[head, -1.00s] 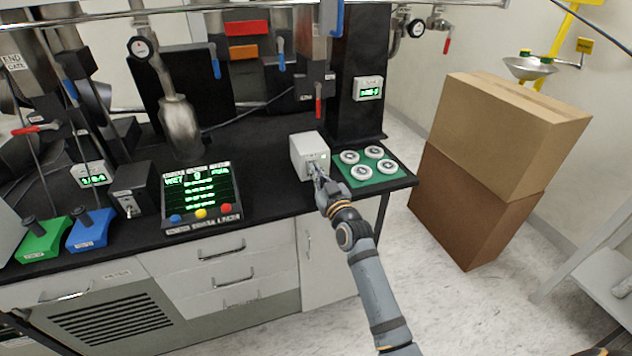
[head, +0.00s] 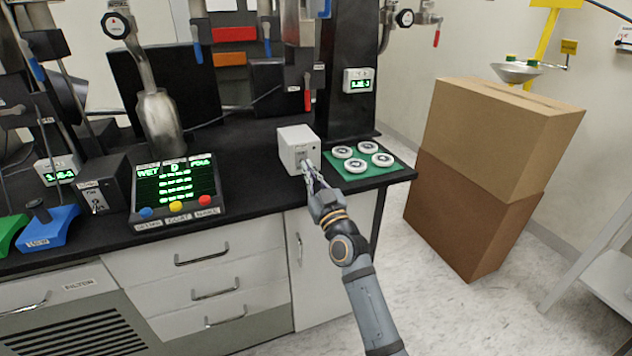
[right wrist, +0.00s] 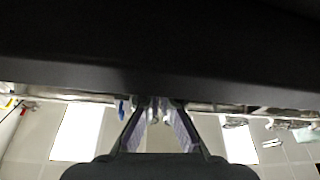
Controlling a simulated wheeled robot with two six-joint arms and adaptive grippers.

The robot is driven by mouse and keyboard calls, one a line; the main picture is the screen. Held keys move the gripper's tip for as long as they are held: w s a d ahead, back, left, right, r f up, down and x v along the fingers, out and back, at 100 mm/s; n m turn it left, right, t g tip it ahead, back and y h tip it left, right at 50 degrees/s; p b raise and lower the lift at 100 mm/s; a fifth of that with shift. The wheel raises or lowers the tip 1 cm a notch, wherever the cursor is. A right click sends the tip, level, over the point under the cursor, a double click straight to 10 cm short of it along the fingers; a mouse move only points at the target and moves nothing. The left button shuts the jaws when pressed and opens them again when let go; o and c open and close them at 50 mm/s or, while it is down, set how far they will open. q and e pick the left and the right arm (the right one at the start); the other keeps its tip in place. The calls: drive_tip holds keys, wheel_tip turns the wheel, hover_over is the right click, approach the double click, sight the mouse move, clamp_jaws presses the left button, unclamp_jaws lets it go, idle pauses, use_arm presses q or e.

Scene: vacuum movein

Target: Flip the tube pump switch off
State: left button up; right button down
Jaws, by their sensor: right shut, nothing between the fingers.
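A small white box (head: 293,147) stands near the front edge of the black bench. My right gripper (head: 309,174) is at the lower part of its front face, shut and empty, and hides part of that face. I cannot tell whether the fingertips touch the box, or which way any switch there points. In the right wrist view the two fingers (right wrist: 159,112) point away from the camera, and a dark surface fills the top. A dark box (head: 112,181) with a small toggle on its front stands farther left. The labels are too small to read. My left gripper is not in view.
A green mat (head: 345,178) with several white discs lies right of the white box. A console with a green-text screen (head: 175,184) stands to the left. Stacked cardboard boxes (head: 490,140) stand on the floor at right. A red-handled valve (head: 307,93) hangs behind the white box.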

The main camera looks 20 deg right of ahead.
drive_tip(key=v, duration=1)
drive_tip(key=shift+s, duration=0.35)
drive_tip(key=shift+d+f, duration=0.1)
wheel_tip(320, 180, down, 28)
drive_tip(key=s+a+g+y, duration=0.1)
drive_tip(key=s+g, duration=0.1)
drive_tip(key=g, duration=0.6)
drive_tip(key=s+f+g, duration=0.2)
drive_tip(key=s+f, duration=0.1)
drive_tip(key=f, duration=0.4)
drive_tip(key=s+f+g, duration=0.2)
drive_tip(key=s+f, duration=0.2)
drive_tip(key=f, duration=0.3)
drive_tip(key=s+d+f+m+g+h, duration=0.15)
drive_tip(key=s+d+f+g, duration=0.25)
drive_tip(key=s+f, duration=0.65)
drive_tip(key=s+d+f+m+g+h, duration=0.15)
drive_tip(key=s+d+f+g, duration=0.25)
drive_tip(key=s+f, duration=0.65)
use_arm(q)
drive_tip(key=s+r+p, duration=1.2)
drive_tip(key=p, duration=0.8)
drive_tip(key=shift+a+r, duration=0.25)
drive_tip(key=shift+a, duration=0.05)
use_arm(e)
drive_tip(key=s+r, duration=1.4)
drive_tip(key=r, duration=0.1)
drive_tip(key=shift+s+d+n+g+h, duration=0.3)
drive_tip(key=shift+d, duration=0.1)
